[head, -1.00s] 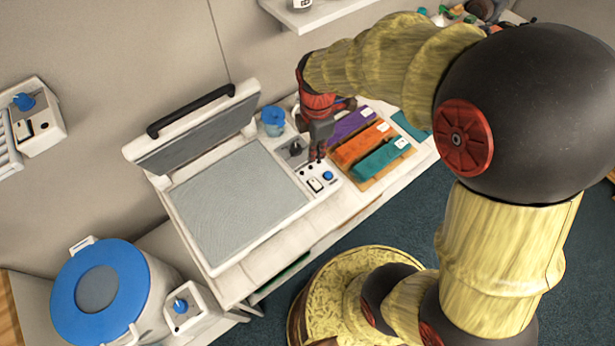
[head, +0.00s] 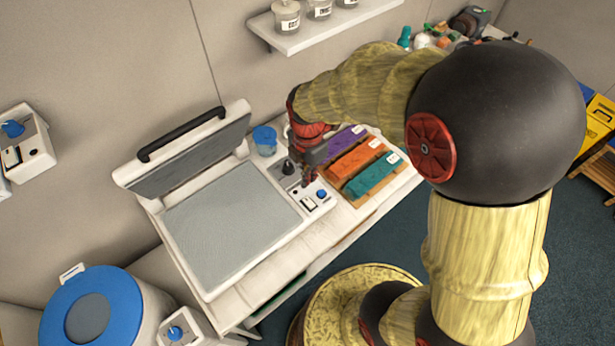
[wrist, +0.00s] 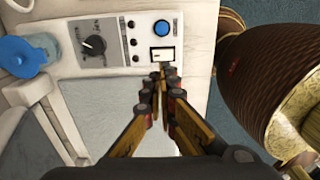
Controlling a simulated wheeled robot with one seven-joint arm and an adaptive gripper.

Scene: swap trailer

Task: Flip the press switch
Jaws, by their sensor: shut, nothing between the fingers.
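The press (head: 232,225) stands on the counter with its padded lid (head: 190,150) raised. Its control panel, at the right end, has a black knob (head: 288,168), a blue button (head: 321,194) and a small pale switch (head: 308,203). The switch (wrist: 162,54) shows in the wrist view below the blue button (wrist: 161,28). My gripper (head: 307,182) is shut and empty over the panel. In the wrist view its fingertips (wrist: 163,68) are right at the lower edge of the switch; I cannot tell whether they touch it.
Purple, orange and teal folded cloths (head: 358,160) lie right of the panel. A blue-lidded cup (head: 265,138) stands behind it. A shelf with jars (head: 320,15) is on the wall. A blue-lidded drum (head: 90,310) stands at front left.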

